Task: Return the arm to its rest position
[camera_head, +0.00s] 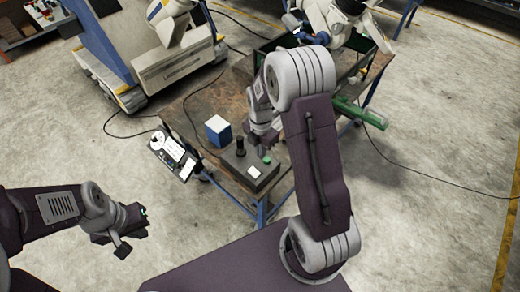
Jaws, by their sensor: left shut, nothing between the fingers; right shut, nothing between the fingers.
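A white jointed machine (338,22), which looks like the microscope arm, stands at the back of the worktable, partly hidden by my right arm. A dark grey control box (262,184) with a black knob (240,146), a green button (267,160) and a white label lies near the table's front corner. My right gripper (263,152) is shut and empty, pointing down just above the control box close to the green button. I cannot tell whether it touches the button. My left gripper (132,236) is shut and empty, in front of the table at the lower left.
The brown worktable (200,110) also holds a blue and white box (218,131). A panel with a dial (172,156) hangs at its left edge. A beige tracked machine (165,60) stands behind left. Cables cross the floor.

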